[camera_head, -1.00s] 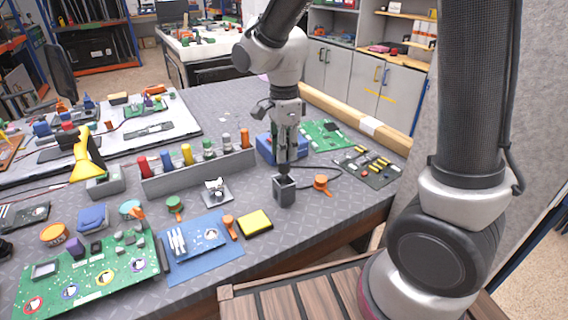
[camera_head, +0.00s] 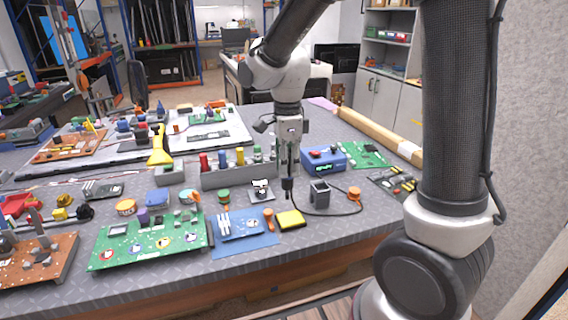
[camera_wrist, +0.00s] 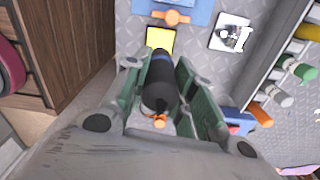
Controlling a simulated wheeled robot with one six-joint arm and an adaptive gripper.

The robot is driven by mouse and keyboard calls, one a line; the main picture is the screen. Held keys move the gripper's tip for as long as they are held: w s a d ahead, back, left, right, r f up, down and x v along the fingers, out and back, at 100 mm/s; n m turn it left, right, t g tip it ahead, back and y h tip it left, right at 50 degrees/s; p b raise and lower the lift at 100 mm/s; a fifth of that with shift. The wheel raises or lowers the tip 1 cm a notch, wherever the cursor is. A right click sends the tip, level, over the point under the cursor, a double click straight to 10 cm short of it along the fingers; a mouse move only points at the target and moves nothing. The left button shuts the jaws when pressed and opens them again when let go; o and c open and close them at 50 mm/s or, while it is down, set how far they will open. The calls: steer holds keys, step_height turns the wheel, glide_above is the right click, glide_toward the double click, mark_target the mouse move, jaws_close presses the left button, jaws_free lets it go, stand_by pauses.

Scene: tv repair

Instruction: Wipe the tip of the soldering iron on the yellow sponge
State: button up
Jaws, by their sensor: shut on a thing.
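My gripper (camera_head: 289,168) is shut on the black handle of the soldering iron (camera_head: 288,185), which hangs tip down above the table. The yellow sponge (camera_head: 291,219) lies flat on its dark base near the table's front edge. In the head view the iron's lower end shows just above and behind the sponge, with a visible gap. In the wrist view the iron (camera_wrist: 161,84) sits between the green-grey fingers, and the sponge (camera_wrist: 160,39) shows just past its far end. The tip itself is too small or hidden to make out.
The dark grey iron holder (camera_head: 320,195) stands empty right of the iron. A cable loops past it near an orange-handled tool (camera_head: 354,193). The blue station (camera_head: 324,160) is behind. A blue mat (camera_head: 244,246) with a board and an orange-handled tool (camera_head: 268,219) lie left of the sponge.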

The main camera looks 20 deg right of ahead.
mark_target(284, 187)
steer(key=shift+a, duration=0.5)
steer(key=shift+f, duration=0.15)
steer(key=shift+f, duration=2.8)
steer(key=shift+f, duration=0.55)
steer(key=d, duration=0.4)
steer(key=shift+a, duration=0.1)
